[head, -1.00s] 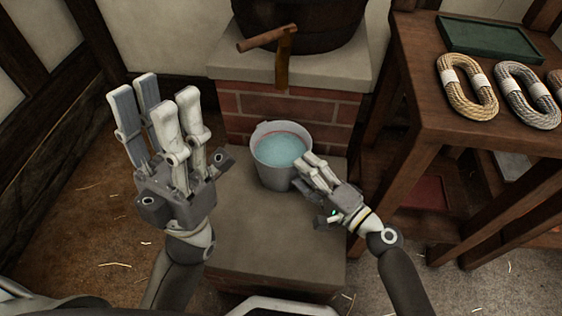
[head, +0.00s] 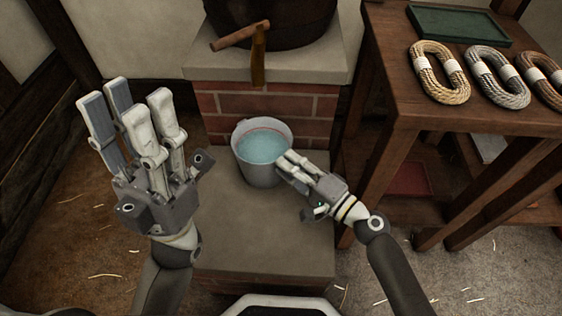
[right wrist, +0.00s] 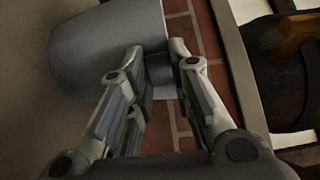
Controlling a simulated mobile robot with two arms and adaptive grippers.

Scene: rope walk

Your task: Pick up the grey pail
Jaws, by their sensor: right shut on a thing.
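The grey pail (head: 256,172) stands upright on a low stone step and holds pale blue water. It shows no clear gap beneath it. My right gripper (head: 282,162) is shut on the right side of the pail's wall near the rim, and its fingers hide that part. In the right wrist view the pail (right wrist: 100,50) fills the upper left, with the fingertips (right wrist: 158,55) at its edge. My left gripper (head: 130,105) is open and empty, fingers pointing up, well to the left of the pail.
A brick plinth (head: 290,105) with a dark wooden barrel (head: 285,20) and its tap stands just behind the pail. A wooden table (head: 400,90) with rope coils (head: 440,72) and a green tray (head: 458,25) is at the right. The step (head: 255,230) is clear in front.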

